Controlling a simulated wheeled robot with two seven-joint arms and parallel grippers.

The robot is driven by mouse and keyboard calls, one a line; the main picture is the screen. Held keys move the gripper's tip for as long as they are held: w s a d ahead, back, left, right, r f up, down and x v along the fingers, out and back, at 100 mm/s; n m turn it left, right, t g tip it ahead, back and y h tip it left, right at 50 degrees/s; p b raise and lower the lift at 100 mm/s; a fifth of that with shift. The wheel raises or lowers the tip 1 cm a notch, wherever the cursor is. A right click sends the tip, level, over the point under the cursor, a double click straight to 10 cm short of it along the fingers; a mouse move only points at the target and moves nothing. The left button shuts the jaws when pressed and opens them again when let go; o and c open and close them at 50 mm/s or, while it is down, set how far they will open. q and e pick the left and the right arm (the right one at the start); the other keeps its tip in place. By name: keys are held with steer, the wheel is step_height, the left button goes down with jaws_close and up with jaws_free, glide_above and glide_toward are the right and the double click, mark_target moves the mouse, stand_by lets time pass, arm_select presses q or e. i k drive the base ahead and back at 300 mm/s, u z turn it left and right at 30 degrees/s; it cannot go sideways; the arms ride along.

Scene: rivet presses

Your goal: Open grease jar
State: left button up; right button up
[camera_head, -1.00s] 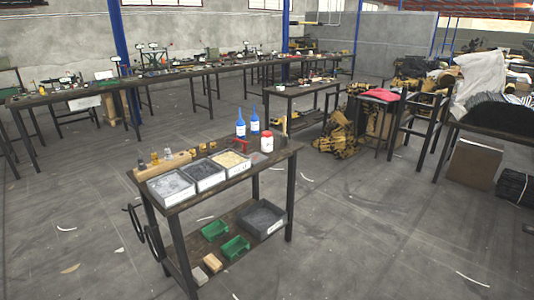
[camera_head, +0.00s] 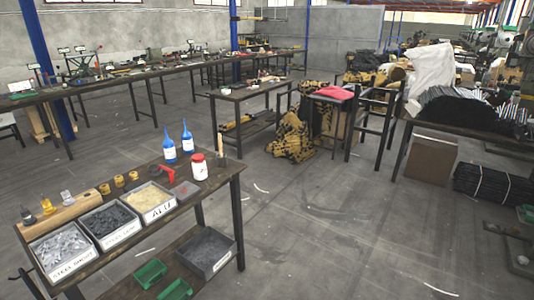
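The white jar with a red lid (camera_head: 198,167), which looks like the grease jar, stands upright at the right part of the near workbench (camera_head: 222,183). Its lid appears to be on. It stands just right of and in front of two blue bottles and close to a red tool. Neither of my grippers shows in the head view.
Green trays (camera_head: 150,273) and a dark bin (camera_head: 206,252) sit on the lower shelf. The floor right of the bench is clear.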

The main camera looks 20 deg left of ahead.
mark_target(199, 169)
steer(key=z, duration=0.05)
steer(key=i, duration=1.95)
steer(key=u, duration=1.55)
steer(key=i, duration=1)
steer(key=u, duration=1.05)
